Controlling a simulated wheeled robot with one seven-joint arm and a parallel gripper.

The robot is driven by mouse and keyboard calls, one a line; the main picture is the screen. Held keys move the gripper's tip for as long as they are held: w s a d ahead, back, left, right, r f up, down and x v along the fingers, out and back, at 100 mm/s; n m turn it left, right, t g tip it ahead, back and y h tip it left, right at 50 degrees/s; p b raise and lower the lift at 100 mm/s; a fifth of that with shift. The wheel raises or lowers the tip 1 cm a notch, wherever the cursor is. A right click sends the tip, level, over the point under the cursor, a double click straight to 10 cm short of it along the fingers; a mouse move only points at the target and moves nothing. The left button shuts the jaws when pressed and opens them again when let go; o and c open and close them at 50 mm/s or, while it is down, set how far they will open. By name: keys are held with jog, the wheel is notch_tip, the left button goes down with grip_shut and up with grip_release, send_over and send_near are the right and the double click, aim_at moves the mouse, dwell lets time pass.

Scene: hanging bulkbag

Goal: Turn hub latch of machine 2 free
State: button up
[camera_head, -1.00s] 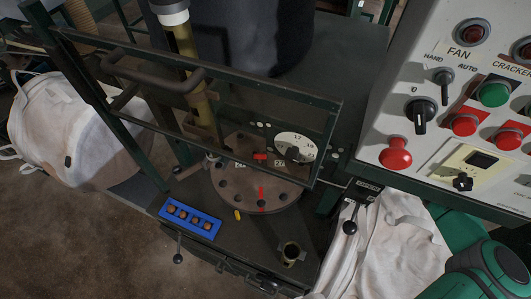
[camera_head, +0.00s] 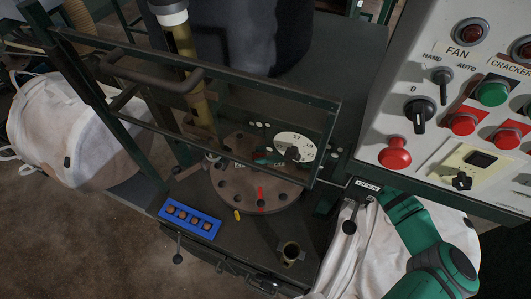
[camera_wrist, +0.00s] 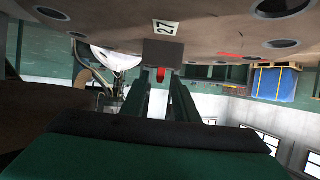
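The hub is a rusty brown disc (camera_head: 250,193) with a ring of holes, behind a dark guard frame. In the wrist view, its face (camera_wrist: 110,30) fills the top of the picture. A dark block (camera_wrist: 163,53) there has a small red tab (camera_wrist: 160,75), and a white label "27" (camera_wrist: 165,27) is close by. My gripper (camera_wrist: 161,84) points at the block, its two dark green fingers apart, with the red tab in line with the gap. I cannot tell if they touch it.
The guard frame (camera_head: 265,88) stands over the disc. A white dial (camera_head: 294,147) with a black knob is beside it. A blue tray (camera_head: 190,219) is in front. The control box (camera_head: 430,140) stands at right, above my green arm. White bags are on both sides.

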grip_shut()
jog(key=shift+f+n+g, duration=0.15)
jog(key=shift+n+g, duration=0.25)
jog(key=shift+w+n+g, duration=0.15)
jog(key=shift+n+g, duration=0.15)
jog(key=shift+g, duration=0.2)
grip_release()
jog(key=shift+w, duration=0.1)
jog(key=shift+d, duration=0.1)
